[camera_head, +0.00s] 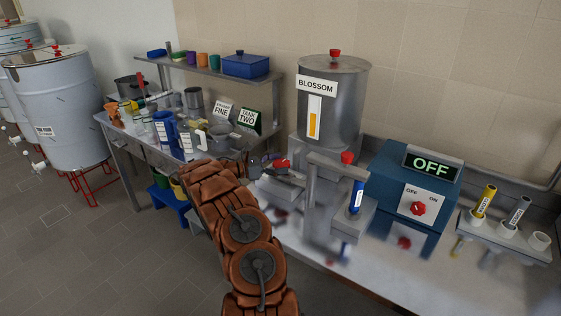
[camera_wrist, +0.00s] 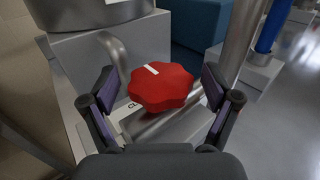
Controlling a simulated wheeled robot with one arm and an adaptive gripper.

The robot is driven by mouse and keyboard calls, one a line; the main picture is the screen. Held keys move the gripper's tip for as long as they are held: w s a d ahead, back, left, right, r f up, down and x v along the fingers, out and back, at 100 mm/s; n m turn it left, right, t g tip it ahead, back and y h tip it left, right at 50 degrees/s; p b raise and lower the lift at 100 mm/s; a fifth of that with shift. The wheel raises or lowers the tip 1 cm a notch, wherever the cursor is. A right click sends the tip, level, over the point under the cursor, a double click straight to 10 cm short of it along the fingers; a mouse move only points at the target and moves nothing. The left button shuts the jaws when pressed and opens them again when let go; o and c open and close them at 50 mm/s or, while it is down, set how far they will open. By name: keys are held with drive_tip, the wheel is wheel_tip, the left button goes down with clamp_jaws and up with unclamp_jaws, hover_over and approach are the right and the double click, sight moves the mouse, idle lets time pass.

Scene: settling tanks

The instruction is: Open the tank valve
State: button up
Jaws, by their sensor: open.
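The steel tank (camera_head: 345,115) labelled BLOSSOM stands on a grey block at the back of the bench. Its red lobed valve knob (camera_wrist: 152,96) fills the middle of the wrist view, with a white mark on top pointing to the upper left. A label beneath it shows only "CL"; the rest is hidden. The red knob also shows in the head view (camera_head: 282,163), close to my gripper (camera_head: 276,173). In the wrist view my gripper (camera_wrist: 158,82) is open, with one finger on each side of the knob.
A metal post with a crossarm (camera_head: 312,195) stands just right of my gripper. A blue tube stands in a holder (camera_head: 352,213) beside it. A blue control box (camera_head: 412,177) reads OFF. A side table (camera_head: 117,128) with jugs and cups lies left.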

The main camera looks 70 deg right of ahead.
drive_tip(key=shift+s+d, duration=0.15)
drive_tip(key=c, duration=1.2)
